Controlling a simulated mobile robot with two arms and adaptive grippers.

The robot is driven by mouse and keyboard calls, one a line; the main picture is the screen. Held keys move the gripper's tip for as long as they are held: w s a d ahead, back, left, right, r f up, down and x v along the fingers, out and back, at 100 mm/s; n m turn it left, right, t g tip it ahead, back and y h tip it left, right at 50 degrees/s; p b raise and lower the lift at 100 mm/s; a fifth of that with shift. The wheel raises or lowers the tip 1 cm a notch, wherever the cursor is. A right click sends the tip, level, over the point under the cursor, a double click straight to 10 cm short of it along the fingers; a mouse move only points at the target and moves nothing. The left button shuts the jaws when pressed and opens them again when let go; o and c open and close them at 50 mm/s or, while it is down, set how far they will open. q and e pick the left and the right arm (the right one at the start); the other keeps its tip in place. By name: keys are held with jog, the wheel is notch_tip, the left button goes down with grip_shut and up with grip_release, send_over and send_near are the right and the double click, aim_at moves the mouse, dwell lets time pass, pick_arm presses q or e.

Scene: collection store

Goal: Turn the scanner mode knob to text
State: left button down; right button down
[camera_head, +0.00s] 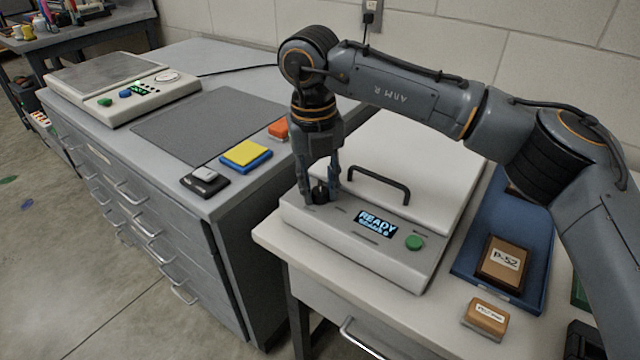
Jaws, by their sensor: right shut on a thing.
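The scanner (352,258) is a light grey box with a pale lid and a black handle (379,184), standing on a white table. Its front panel has a lit display (376,224) reading "READY" with a smaller line below, and a green button (414,242). The black mode knob (319,193) sits at the panel's left end. My right gripper (320,196) points straight down there, its fingers shut around the knob. The fingers hide most of the knob, so I cannot tell its setting. My left gripper is not in view.
A blue tray (462,268) with a framed "P-52" piece (502,262) lies right of the scanner, with a tan block (486,316) in front.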

aim_at(315, 190)
jog(key=m, duration=0.3)
jog(key=shift+m, duration=0.4)
jog(key=shift+w+m, duration=0.1)
jog(key=shift+m, duration=1.6)
jog(key=c, duration=1)
grip_release()
jog(key=r, duration=1.2)
jog(key=shift+w+a, duration=0.1)
jog(key=shift+a, duration=0.25)
